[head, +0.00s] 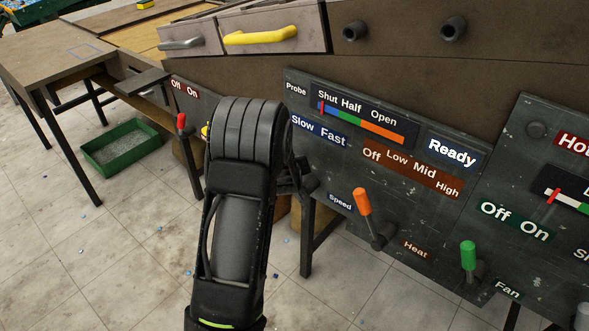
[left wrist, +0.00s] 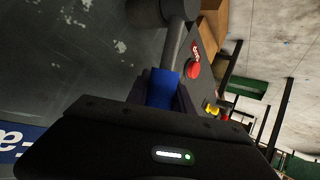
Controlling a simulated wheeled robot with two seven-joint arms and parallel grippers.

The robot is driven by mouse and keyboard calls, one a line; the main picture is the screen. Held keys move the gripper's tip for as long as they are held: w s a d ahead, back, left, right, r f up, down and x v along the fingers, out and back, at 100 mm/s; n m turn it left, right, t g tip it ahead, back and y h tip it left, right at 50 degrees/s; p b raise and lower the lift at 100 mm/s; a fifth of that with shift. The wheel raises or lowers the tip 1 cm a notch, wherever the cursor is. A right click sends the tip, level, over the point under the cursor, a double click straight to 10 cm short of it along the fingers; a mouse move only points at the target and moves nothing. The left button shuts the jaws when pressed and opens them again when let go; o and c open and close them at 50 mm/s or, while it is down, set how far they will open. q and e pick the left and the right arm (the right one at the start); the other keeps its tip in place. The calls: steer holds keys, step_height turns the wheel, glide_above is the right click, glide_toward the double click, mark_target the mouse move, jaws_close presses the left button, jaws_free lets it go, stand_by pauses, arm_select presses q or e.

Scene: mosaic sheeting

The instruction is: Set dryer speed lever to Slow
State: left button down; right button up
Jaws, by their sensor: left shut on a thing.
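The dark control panel (head: 345,165) bears a blue Slow Fast label (head: 319,130) and a small Speed label (head: 340,202). The dryer speed lever shows in the left wrist view as a blue handle (left wrist: 163,88) on a grey shaft (left wrist: 178,42). My left gripper (left wrist: 162,98) is shut on the blue handle, with a dark finger on each side. In the head view my left arm covers the handle, leaving only a grey mount (head: 309,185) beside it. Which label the lever points to cannot be told. My right gripper is in neither view.
An orange-handled Heat lever (head: 362,202) and a green-handled Fan lever (head: 468,254) stand out to the right. A red-handled lever (head: 181,121) is on the left. A red button (left wrist: 193,69) shows in the left wrist view. A green tray (head: 121,148) lies on the floor.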

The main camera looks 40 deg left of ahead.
arm_select(q)
steer(key=shift+a+f, duration=0.1)
steer(key=shift+a, duration=0.05)
stand_by(0.3)
steer(key=c, duration=1.1)
jaws_free()
steer(key=p+v, duration=0.1)
steer(key=v, duration=0.6)
steer(key=shift+s+r, duration=0.25)
